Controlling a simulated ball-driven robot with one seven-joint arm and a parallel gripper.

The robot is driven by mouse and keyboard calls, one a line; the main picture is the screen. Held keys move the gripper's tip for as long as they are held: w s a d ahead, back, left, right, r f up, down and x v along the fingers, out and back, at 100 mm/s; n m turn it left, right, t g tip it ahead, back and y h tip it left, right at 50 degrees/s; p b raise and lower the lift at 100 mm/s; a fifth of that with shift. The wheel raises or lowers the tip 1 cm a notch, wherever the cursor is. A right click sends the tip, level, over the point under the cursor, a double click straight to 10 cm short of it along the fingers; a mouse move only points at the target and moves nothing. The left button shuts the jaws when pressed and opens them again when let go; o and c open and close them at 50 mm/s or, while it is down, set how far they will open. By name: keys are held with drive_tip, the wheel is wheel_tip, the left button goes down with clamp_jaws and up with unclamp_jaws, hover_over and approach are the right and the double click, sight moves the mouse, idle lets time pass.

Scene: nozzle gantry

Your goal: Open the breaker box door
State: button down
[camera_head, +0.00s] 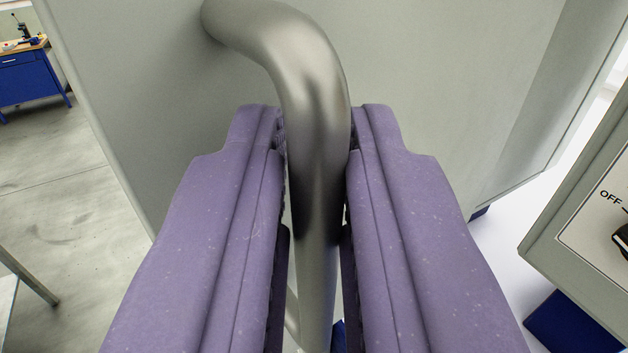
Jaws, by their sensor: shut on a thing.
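The breaker box door (140,90) is a pale grey panel that fills the upper middle of the view. A curved bare-metal handle (290,50) stands out from it and bends down toward me. My gripper (317,130) has two purple fingers, one on each side of the handle, and is shut on its straight part.
A grey box (575,215) with a black switch knob and an "OFF" label is close at the right. A blue workbench (32,80) stands far off at the upper left. Bare concrete floor (75,185) shows at the left, with a table corner (25,275) lower down.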

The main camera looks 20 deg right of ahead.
drive_tip(key=shift+s+d+r+n+t+y+p, duration=0.1)
drive_tip(key=shift+s+d+n+t+y+p, duration=0.15)
drive_tip(key=shift+s+d+n+y, duration=0.45)
drive_tip(key=shift+s+d+r+n+t+y+p, duration=0.1)
drive_tip(key=shift+s+d+t+y+p, duration=0.1)
drive_tip(key=shift+s+y, duration=0.5)
drive_tip(key=shift+s+d+n+t+y+p, duration=0.25)
drive_tip(key=shift+s+d+n+y, duration=0.2)
drive_tip(key=shift+s, duration=0.5)
drive_tip(key=c, duration=1.3)
unclamp_jaws()
drive_tip(key=shift+c, duration=0.2)
drive_tip(key=shift+o, duration=0.2)
drive_tip(key=shift+w+d, duration=0.15)
drive_tip(key=shift+w, duration=0.05)
drive_tip(key=s+a, duration=0.1)
drive_tip(key=s, duration=0.6)
drive_tip(key=shift+s+a, duration=0.25)
drive_tip(key=shift+s, duration=0.1)
